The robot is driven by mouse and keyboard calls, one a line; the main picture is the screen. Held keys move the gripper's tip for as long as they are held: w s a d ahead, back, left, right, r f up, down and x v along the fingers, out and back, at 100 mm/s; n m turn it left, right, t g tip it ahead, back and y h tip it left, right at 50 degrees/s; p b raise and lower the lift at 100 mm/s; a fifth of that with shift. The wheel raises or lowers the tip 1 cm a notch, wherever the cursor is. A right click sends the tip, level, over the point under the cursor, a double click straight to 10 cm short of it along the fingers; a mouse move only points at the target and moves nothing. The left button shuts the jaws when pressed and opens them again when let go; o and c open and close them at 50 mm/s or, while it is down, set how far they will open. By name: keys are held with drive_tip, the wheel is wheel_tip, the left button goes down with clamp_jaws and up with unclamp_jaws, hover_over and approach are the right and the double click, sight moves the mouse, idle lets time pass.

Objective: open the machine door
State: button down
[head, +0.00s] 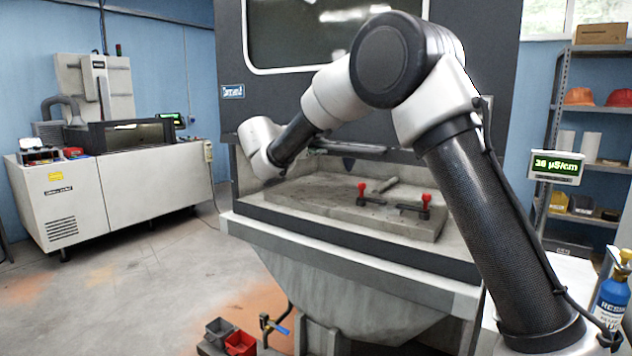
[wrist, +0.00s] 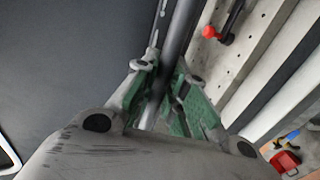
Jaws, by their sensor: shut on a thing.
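The machine door is a dark grey panel (head: 290,88) with a pale-framed window (head: 310,30). It stands raised, and the lit work space shows below its lower edge. In the wrist view the door (wrist: 70,60) fills the left side. A grey handle bar (wrist: 180,35) runs along the door's edge; a bar also shows there in the head view (head: 350,147). My gripper (wrist: 158,98) has green-padded fingers on both sides of the bar and is shut on it. In the head view I cannot make out the fingers clearly near my wrist.
A perforated bed (head: 330,203) with red-knobbed clamps (head: 424,203) lies inside the machine. A blue bottle (head: 609,295) stands at the right. Floor at the left is open.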

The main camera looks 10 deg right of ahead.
wheel_tip(320, 180, up, 21)
drive_tip(key=shift+f, duration=0.1)
drive_tip(key=c, duration=1.5)
unclamp_jaws()
drive_tip(key=shift+o, duration=0.2)
drive_tip(key=shift+s+a, duration=0.1)
drive_tip(key=v, duration=1.1)
drive_tip(key=shift+s+a, duration=0.25)
